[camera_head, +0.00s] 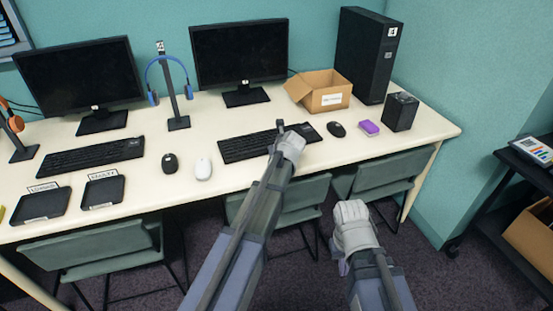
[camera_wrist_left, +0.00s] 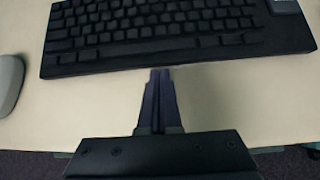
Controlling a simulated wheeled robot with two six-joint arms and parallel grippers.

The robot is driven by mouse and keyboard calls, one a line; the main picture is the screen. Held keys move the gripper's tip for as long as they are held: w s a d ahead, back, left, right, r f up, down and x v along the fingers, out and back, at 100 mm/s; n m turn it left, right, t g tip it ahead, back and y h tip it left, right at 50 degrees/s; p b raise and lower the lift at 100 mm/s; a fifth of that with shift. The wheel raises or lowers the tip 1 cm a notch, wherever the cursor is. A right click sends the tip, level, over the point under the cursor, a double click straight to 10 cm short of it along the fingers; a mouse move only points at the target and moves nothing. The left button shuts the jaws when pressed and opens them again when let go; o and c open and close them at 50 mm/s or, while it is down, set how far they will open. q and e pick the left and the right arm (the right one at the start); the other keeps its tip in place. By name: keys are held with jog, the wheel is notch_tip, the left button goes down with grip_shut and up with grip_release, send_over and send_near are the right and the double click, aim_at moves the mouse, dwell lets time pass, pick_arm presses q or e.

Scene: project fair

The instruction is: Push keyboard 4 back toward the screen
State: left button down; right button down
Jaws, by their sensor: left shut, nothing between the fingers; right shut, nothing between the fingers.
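A black keyboard (camera_head: 245,147) lies on the cream table in front of the right-hand black screen (camera_head: 240,52), with bare table between them. No number is readable on it. My left gripper (camera_head: 281,128) reaches over the table to this keyboard and hides part of it. In the left wrist view its shut, empty fingers (camera_wrist_left: 159,76) point at the front edge of the keyboard (camera_wrist_left: 150,30); I cannot tell whether they touch. My right gripper (camera_head: 352,212) is shut and empty, lower right, in front of the table edge, apart from the keyboard.
A white mouse (camera_head: 203,169) lies left of the keyboard; a headphone stand (camera_head: 178,122) stands behind left. Green chairs (camera_head: 300,192) sit under the front edge.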

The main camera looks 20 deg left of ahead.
pick_arm(q)
jog(key=shift+w+a, duration=0.1)
jog(key=shift+w, duration=0.1)
jog(key=w+a, duration=0.3)
jog(key=w, duration=0.1)
jog(key=w+a, duration=0.4)
jog(key=w, duration=0.1)
jog(key=w+a, duration=0.3)
jog(key=w, duration=0.2)
jog(key=shift+w+a, duration=0.2)
jog(key=shift+w, duration=0.05)
